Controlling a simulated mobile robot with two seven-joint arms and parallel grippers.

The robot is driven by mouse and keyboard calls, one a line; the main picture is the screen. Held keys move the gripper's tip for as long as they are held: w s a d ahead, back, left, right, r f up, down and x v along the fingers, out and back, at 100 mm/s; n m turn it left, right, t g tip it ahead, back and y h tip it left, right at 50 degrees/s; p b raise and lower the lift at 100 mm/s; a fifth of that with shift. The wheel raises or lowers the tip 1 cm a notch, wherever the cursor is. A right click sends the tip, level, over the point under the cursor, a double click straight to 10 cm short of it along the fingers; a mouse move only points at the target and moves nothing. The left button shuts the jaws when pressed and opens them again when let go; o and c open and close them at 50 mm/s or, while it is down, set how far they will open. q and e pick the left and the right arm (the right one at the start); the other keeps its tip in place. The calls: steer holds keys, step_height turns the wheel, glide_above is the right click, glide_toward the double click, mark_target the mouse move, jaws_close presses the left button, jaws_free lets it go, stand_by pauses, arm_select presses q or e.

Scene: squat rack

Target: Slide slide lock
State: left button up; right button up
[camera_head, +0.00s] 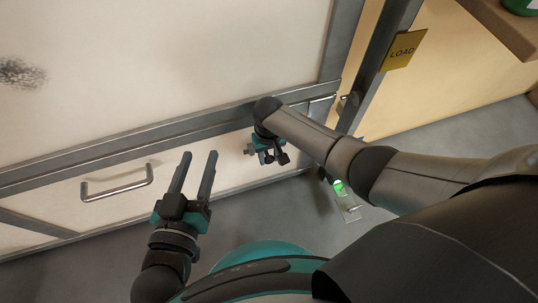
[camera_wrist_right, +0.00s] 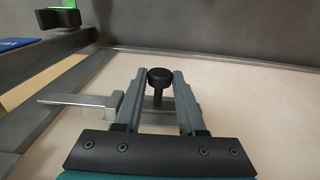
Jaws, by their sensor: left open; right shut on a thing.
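The slide lock shows in the right wrist view as a black round knob (camera_wrist_right: 160,76) on a short stem. It sits between the two fingers of my right gripper (camera_wrist_right: 160,82), which is shut on it. A flat grey metal bar (camera_wrist_right: 75,101) sticks out to the left beside the left finger. In the head view my right gripper (camera_head: 268,153) is low against the pale panel, partly hidden by its own wrist; the knob cannot be made out clearly there. My left gripper (camera_head: 199,157) is open and empty, fingers pointing up in front of the panel, to the left of the right one.
A metal bar handle (camera_head: 117,186) is on the pale panel at the left. A grey frame rail (camera_head: 150,137) runs above it. A yellow LOAD sign (camera_head: 403,50) hangs on a dark post. A green-lit item (camera_head: 339,186) is near the floor. Grey floor lies open at the lower left.

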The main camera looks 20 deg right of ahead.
jaws_close()
stand_by(0.7)
